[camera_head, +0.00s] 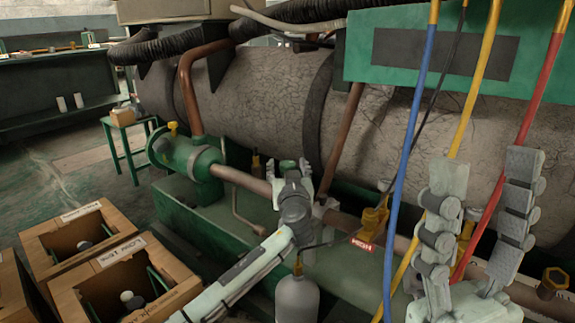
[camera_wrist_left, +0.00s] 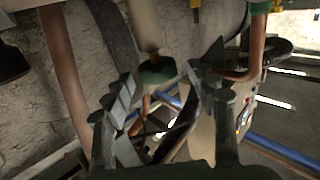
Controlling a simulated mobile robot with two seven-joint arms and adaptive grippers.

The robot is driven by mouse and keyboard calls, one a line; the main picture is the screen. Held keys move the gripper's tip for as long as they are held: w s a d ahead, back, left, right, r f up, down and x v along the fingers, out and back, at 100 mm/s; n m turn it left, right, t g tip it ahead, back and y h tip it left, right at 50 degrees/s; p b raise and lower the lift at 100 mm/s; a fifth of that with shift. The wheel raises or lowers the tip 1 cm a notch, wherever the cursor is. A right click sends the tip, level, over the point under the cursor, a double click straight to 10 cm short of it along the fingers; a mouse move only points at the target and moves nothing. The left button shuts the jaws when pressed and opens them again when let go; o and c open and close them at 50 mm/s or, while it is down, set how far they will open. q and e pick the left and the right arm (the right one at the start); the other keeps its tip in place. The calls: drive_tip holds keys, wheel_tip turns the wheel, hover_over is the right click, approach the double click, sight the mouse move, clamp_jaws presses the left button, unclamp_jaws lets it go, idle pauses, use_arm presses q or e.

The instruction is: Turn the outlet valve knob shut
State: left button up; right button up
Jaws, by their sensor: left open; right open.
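A green round knob (camera_head: 287,166) shows just behind my left gripper in the head view; I take it for the outlet valve knob. In the left wrist view, the green knob (camera_wrist_left: 157,71) lies ahead, between and beyond the fingertips. My left gripper (camera_head: 290,178) is open, with its fingers pointing up toward the knob. Its fingers also show open in the left wrist view (camera_wrist_left: 163,88). I cannot tell if they touch the knob; part of it is hidden. My right gripper (camera_head: 482,168) is open and empty, pointing up at the right.
Blue, yellow and red hoses (camera_head: 410,150) hang near my right gripper. A brass valve (camera_head: 374,218) with a red label stands on the pipe. A grey cylinder (camera_head: 297,299) is below my left gripper. Wooden boxes (camera_head: 185,292) stand at lower left. A large tank (camera_head: 265,100) fills the back.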

use_arm(q)
drive_tip(key=shift+w, duration=1.1)
drive_tip(key=shift+a, duration=0.1)
drive_tip(key=shift+c, duration=0.3)
drive_tip(key=c, duration=1.1)
drive_tip(key=shift+c, duration=0.2)
